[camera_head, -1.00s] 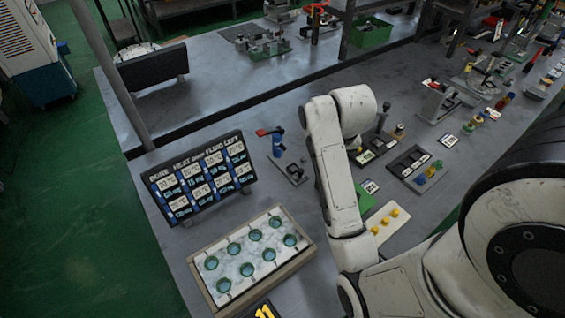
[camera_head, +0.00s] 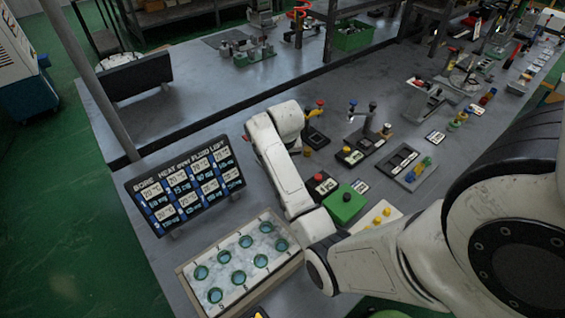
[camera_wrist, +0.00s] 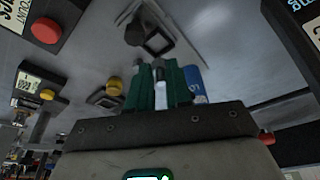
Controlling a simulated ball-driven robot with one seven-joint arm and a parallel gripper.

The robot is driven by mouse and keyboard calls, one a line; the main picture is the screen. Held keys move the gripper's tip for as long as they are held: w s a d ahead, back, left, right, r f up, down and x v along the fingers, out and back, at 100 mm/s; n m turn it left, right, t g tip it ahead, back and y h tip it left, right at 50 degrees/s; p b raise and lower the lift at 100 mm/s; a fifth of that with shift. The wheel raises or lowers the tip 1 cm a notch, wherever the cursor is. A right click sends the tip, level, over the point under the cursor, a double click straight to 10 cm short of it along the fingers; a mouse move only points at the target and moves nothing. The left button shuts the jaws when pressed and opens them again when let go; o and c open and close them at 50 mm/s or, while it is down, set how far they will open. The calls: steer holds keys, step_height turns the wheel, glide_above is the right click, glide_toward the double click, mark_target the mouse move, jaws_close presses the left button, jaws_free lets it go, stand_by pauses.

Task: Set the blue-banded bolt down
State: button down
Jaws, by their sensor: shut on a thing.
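My gripper (camera_wrist: 160,88) shows in the wrist view with its green fingers close together. It is shut on a slim bolt (camera_wrist: 160,92), pale along its shaft with a dark upper end. I cannot make out a blue band on it. In the head view my gripper and the bolt are hidden behind my own arm. Below the fingers in the wrist view is a grey surface with a dark square-topped fixture (camera_wrist: 152,38), apart from the bolt as far as I can tell.
A pale block (camera_head: 226,277) with several green-ringed bores sits in a wooden tray at the front left. A sign board (camera_head: 186,184) stands behind it. A green box (camera_head: 345,205) and a yellow-knobbed plate (camera_head: 391,213) lie right of my arm. A blue part (camera_wrist: 194,80) is beside the fingers.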

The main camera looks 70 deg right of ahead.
steer(key=shift+s+f, duration=0.1)
steer(key=shift+f, duration=0.95)
steer(key=shift+f, duration=0.6)
steer(key=c, duration=1)
jaws_free()
steer(key=shift+c, duration=0.2)
steer(key=v, duration=1.3)
steer(key=shift+r, duration=0.15)
